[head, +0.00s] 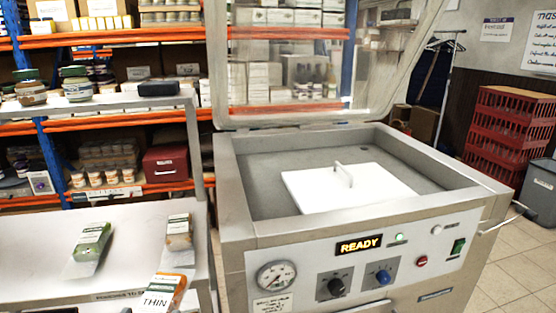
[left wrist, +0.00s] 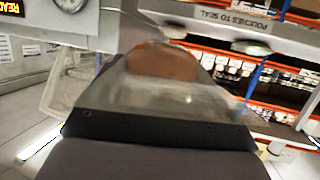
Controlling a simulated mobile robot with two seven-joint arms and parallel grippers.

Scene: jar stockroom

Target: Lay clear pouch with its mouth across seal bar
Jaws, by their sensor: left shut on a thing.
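The clear pouch (left wrist: 110,95) hangs from my left gripper (left wrist: 157,130) in the left wrist view. It is see-through, with a reddish-brown content (left wrist: 163,62) towards its far end. The dark jaws are shut across the pouch's near edge. Neither gripper shows in the head view. The sealing machine (head: 350,225) stands open in the head view, its clear lid (head: 290,60) raised. A white plate (head: 350,190) with a small handle lies in its grey chamber (head: 265,195). I cannot make out the seal bar clearly.
A pale table (head: 40,235) left of the machine holds a green-labelled packet (head: 91,240), a brown-and-white packet (head: 178,235) and an orange packet marked THIN (head: 163,293). Shelves of jars stand behind.

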